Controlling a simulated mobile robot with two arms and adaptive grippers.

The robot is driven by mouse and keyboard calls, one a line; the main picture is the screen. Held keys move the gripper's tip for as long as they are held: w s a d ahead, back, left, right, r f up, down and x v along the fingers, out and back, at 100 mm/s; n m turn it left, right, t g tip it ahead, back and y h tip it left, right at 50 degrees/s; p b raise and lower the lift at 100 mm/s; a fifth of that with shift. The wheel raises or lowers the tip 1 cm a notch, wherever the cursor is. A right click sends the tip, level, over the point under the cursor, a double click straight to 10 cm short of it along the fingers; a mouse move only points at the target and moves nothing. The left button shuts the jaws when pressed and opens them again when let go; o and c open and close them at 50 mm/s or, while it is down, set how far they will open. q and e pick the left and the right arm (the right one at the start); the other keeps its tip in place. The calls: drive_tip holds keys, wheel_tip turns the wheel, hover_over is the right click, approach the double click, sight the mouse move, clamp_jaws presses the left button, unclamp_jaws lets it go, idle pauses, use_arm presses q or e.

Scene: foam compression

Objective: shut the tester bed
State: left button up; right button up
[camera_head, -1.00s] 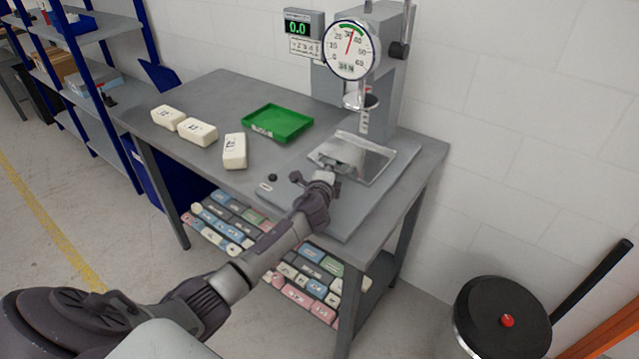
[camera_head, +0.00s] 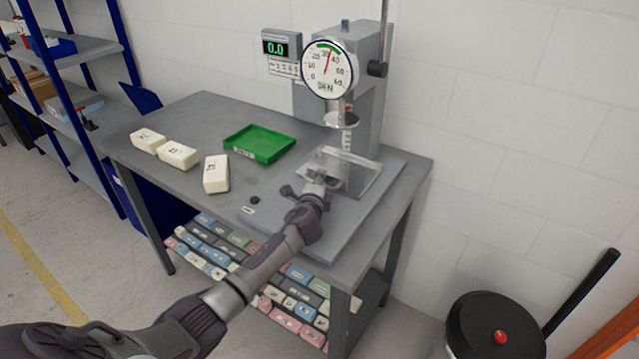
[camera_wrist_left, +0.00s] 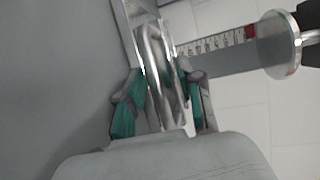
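The tester bed (camera_head: 362,184) is a shiny metal plate on the grey base of the compression tester (camera_head: 362,100). It lies partly under the tester's round press foot (camera_head: 341,119). My left gripper (camera_head: 318,178) is at the bed's front left edge. In the left wrist view, the left gripper's teal-padded fingers (camera_wrist_left: 163,95) stand close on both sides of a shiny metal bar (camera_wrist_left: 157,55), which looks like the bed's handle, and appear shut on it. The press foot also shows at the right of that view (camera_wrist_left: 279,45). My right gripper is not in view.
A green tray (camera_head: 282,139) and several pale foam blocks (camera_head: 216,174) are on the grey table (camera_head: 205,112), left of the tester. A small black knob (camera_head: 255,200) is on the base's front. Foam pieces fill the shelf below. A black-lidded bin (camera_head: 500,325) stands right of the table.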

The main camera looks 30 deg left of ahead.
use_arm(q)
drive_tip(key=shift+s, duration=0.2)
drive_tip(key=v, duration=1.1)
drive_tip(key=shift+s+d+r, duration=0.15)
drive_tip(key=shift+s, duration=0.15)
